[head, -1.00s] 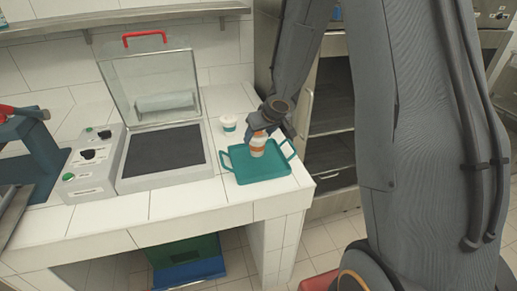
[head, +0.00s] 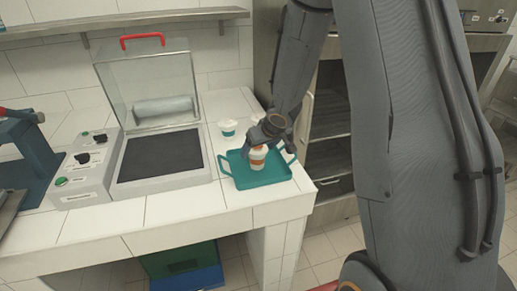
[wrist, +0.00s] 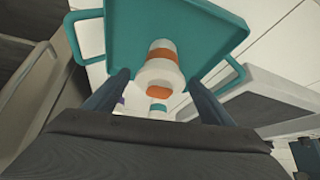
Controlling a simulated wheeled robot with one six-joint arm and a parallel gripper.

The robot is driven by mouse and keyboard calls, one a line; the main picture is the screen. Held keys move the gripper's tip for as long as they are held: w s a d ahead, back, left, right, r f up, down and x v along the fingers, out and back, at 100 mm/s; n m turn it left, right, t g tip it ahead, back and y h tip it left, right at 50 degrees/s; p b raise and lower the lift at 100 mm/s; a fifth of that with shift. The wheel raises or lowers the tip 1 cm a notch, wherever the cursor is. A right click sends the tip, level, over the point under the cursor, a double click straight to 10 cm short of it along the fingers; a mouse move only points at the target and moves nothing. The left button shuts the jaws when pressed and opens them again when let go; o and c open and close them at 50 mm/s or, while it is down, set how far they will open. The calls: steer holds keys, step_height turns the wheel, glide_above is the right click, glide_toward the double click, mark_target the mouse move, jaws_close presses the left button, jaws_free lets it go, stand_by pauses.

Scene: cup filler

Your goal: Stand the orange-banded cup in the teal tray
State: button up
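The orange-banded cup (head: 257,160) is white with an orange band and stands upright in the teal tray (head: 278,178). In the wrist view the cup (wrist: 160,71) is between my two fingers, with a narrow gap showing on each side. My gripper (head: 263,144) is at the top of the cup, and its open fingers (wrist: 160,85) point toward the tray (wrist: 112,40). The gripper partly hides the cup's upper part in the head view.
A white cup with a teal band (head: 228,128) stands on the tiled counter behind the tray. A grey machine with an open clear lid (head: 150,90) is left of the tray. The counter's right edge is close to the tray. Bare tiles (head: 170,207) lie in front.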

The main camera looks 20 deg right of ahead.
steer(key=shift+r, duration=0.1)
steer(key=shift+s+r, duration=0.1)
steer(key=shift+r, duration=0.25)
steer(key=p+v, duration=0.5)
steer(key=v, duration=0.6)
steer(key=s+a+r+m+g, duration=0.1)
steer(key=s+r+g, duration=0.1)
steer(key=s, duration=0.7)
steer(key=s+a+r+m+g+h, duration=0.1)
steer(key=s+a+r, duration=0.1)
steer(key=s, duration=0.8)
steer(key=shift+g, duration=0.4)
steer(key=shift+s, duration=0.1)
step_height(320, 180, down, 11)
steer(key=g+b, duration=0.1)
steer(key=b, duration=0.8)
steer(key=shift+w+r, duration=0.15)
steer(key=shift+w, duration=0.05)
steer(key=shift+a, duration=0.1)
